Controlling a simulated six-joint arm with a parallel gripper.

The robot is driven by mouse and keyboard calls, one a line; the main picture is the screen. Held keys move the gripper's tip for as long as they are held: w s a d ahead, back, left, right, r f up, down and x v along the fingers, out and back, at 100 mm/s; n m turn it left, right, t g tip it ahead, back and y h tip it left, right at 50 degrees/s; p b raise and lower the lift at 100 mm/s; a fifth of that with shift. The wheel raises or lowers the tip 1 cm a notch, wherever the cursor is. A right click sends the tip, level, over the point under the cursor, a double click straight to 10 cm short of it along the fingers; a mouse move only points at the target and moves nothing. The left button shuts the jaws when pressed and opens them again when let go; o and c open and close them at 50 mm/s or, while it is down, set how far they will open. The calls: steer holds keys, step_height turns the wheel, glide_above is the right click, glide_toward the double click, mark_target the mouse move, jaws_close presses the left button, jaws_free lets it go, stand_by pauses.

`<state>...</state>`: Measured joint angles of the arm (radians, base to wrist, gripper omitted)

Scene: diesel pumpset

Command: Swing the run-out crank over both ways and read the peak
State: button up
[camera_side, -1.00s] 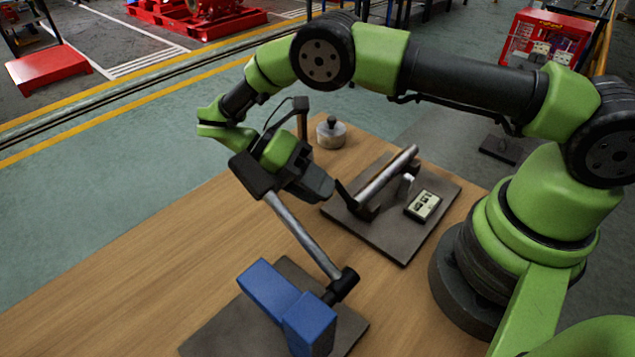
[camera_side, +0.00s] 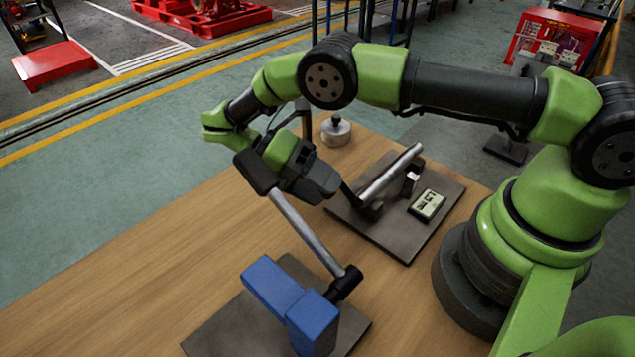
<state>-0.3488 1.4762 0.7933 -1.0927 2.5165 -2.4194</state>
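My gripper (camera_side: 316,182) is a dark tool end on the green wrist, above the table. Behind, a dark plate (camera_side: 403,232) carries another metal bar (camera_side: 391,173), a black arm (camera_side: 349,193) and a small digital readout (camera_side: 428,204). Its digits are too small to read. I cannot tell which rod is the run-out crank.
A metal weight with a black knob (camera_side: 335,133) stands at the table's back. The blue block's base plate (camera_side: 228,330) is at the front. The wooden table (camera_side: 165,262) is clear at left. Red equipment stands on the floor behind.

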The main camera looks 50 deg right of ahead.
steer(key=shift+r, duration=0.15)
step_height(320, 180, up, 10)
stand_by(0.6)
steer(key=s+a+m+t, duration=0.3)
steer(key=s+a+t, duration=0.1)
steer(key=t, duration=0.8)
steer(key=shift+y, duration=0.4)
steer(key=x, duration=0.6)
steer(key=w+x, duration=0.1)
steer(key=x, duration=0.2)
steer(key=shift+d, duration=0.25)
